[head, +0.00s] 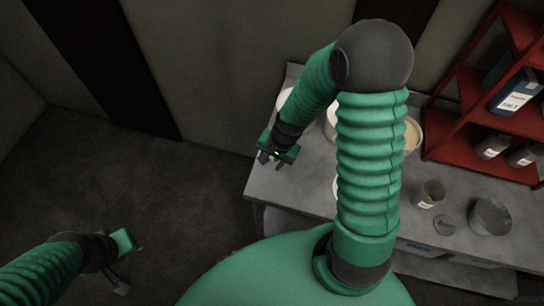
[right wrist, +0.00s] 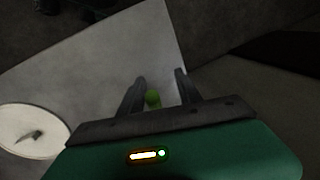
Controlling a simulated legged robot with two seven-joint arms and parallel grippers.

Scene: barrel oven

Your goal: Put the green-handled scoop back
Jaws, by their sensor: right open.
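My right gripper (head: 270,158) hangs near the left end of the grey counter in the head view. In the right wrist view its two fingers (right wrist: 158,82) are apart. A small bright green piece (right wrist: 152,98) shows between them, near the finger bases; it looks like the end of the scoop's green handle. I cannot tell whether the fingers touch it, and the rest of the scoop is hidden. I cannot make out the scoop in the head view. My left gripper (head: 127,268) is low at the left, away from the counter, its jaws unclear.
The grey counter (head: 290,189) carries pale round containers (head: 411,133), partly behind my right arm. A small cup (head: 430,194) and a metal pot (head: 490,217) stand to the right. A white round dish (right wrist: 32,130) shows in the wrist view. A red shelf (head: 462,130) stands at the right.

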